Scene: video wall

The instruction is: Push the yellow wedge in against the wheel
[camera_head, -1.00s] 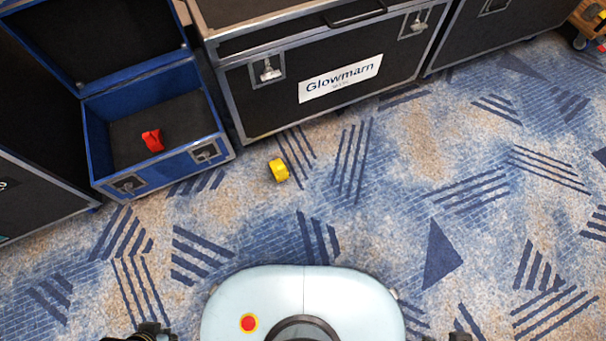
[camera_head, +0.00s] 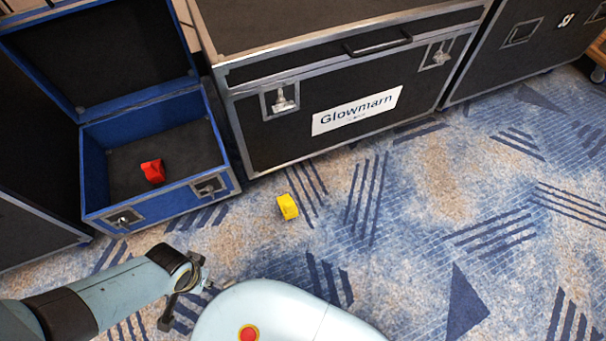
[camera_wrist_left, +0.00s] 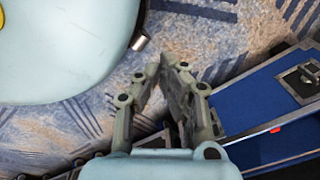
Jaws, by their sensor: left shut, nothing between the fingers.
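The yellow wedge (camera_head: 287,207) lies on the carpet in front of the black Glowmarn case (camera_head: 300,140), with a strip of carpet between them. No wheel shows clearly under that case. My left arm comes in from the left in the head view, and my left gripper (camera_head: 192,290) is low beside my pale base, left of and nearer than the wedge, well apart from it. In the left wrist view the fingers of my left gripper (camera_wrist_left: 163,66) come together at the tips with nothing between them. My right gripper is out of view.
An open blue case (camera_head: 215,160) with a red object (camera_head: 153,171) inside stands left of the Glowmarn case. Another black case (camera_head: 530,40) stands at the right. Carpet around the wedge's front and right is clear.

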